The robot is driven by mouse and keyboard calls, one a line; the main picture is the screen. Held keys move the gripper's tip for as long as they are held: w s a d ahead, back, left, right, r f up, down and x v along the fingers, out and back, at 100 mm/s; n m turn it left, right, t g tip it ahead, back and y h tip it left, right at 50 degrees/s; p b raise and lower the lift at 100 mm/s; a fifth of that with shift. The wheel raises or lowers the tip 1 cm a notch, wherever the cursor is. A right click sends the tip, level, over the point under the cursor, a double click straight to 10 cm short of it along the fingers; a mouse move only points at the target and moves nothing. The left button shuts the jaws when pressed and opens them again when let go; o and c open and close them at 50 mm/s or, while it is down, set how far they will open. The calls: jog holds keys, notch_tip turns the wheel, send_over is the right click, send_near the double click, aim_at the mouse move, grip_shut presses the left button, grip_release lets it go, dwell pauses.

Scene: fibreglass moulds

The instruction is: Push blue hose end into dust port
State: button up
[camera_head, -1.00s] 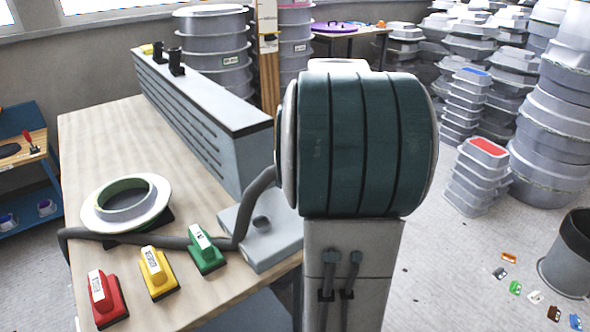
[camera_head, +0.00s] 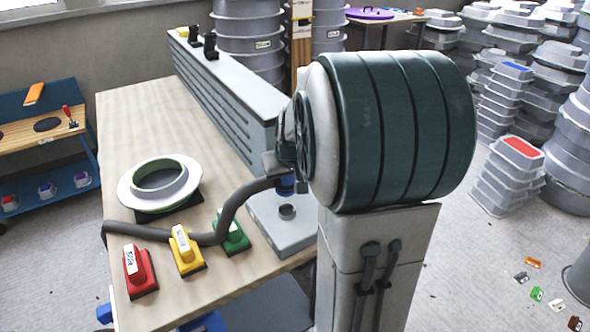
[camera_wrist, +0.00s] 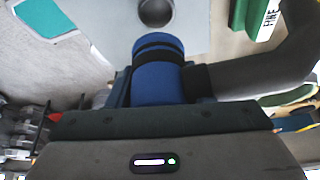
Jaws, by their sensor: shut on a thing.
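My gripper (camera_head: 283,163) is shut on the blue hose end (camera_head: 286,187), which shows just below it beside my large dark green arm link. The grey hose (camera_head: 232,207) trails from it to the left across the table. The dust port (camera_head: 288,211) is a short round grey opening on a light grey box at the table edge. The blue end hangs just above the port, apart from it. In the wrist view, dark fingers of my gripper (camera_wrist: 157,88) flank the blue hose end (camera_wrist: 158,58). The port's dark hole (camera_wrist: 155,12) lies beyond its tip, roughly in line.
Red (camera_head: 139,272), yellow (camera_head: 186,252) and green (camera_head: 232,234) sanding blocks stand along the table's front. A ring-shaped mould (camera_head: 133,196) sits behind them. A long grey slotted box (camera_head: 228,90) lines the table's far side. Stacked moulds stand on the floor at right.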

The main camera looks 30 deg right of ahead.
aim_at(289, 185)
jog(key=shift+f, duration=0.15)
jog(key=shift+f+b, duration=2)
jog(key=shift+f, duration=0.75)
jog(key=shift+b, duration=0.45)
dwell(0.3)
jog(key=shift+f+b, duration=0.6)
jog(key=o, duration=1.1)
jog(key=v, duration=1.4)
